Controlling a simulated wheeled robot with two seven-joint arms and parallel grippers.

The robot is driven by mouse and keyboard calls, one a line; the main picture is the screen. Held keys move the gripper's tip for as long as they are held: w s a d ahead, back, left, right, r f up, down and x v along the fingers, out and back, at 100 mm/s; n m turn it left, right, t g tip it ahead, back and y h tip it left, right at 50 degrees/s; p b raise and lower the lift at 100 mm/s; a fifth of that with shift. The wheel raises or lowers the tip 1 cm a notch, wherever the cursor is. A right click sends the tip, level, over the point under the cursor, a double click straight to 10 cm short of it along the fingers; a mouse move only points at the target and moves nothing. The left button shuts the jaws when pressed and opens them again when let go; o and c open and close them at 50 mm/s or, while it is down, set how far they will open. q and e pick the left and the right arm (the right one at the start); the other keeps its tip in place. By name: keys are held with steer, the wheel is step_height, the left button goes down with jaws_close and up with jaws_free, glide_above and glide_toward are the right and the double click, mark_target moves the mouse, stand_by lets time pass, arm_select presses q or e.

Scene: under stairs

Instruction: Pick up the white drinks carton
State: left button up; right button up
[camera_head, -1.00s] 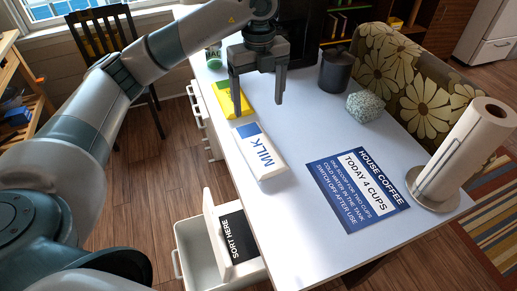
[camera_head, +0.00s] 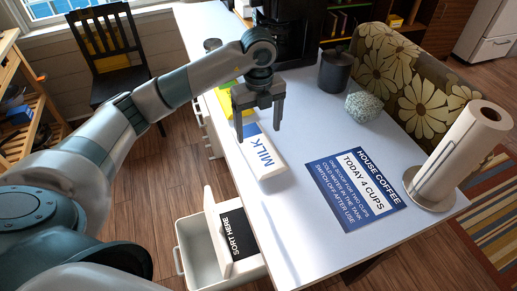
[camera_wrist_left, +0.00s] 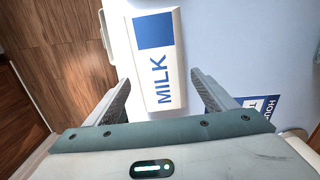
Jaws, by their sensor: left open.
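The white drinks carton (camera_head: 264,158), with a blue panel and the word MILK, lies flat on the white table near its left edge. My left gripper (camera_head: 259,136) is open and points down above the carton's far end, with a finger toward each side. In the left wrist view the carton (camera_wrist_left: 157,72) lies between and beyond the two spread fingers of my left gripper (camera_wrist_left: 160,85), not visibly touched by them. My right gripper is not in view.
A blue coffee sign (camera_head: 355,190) lies on the table (camera_head: 300,225), with a paper towel roll (camera_head: 465,150) at right. A yellow item (camera_head: 226,100) is behind the gripper.

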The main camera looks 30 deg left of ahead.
mark_target(259, 146)
arm_select(q)
steer(key=shift+f+p, duration=0.7)
steer(key=shift+p, duration=0.05)
step_height(259, 146, down, 3)
steer(key=shift+p, duration=0.65)
steer(key=shift+f, duration=0.4)
steer(key=shift+c, duration=0.3)
steer(key=c, duration=1.1)
steer(key=shift+o, duration=0.2)
steer(key=shift+r, duration=0.15)
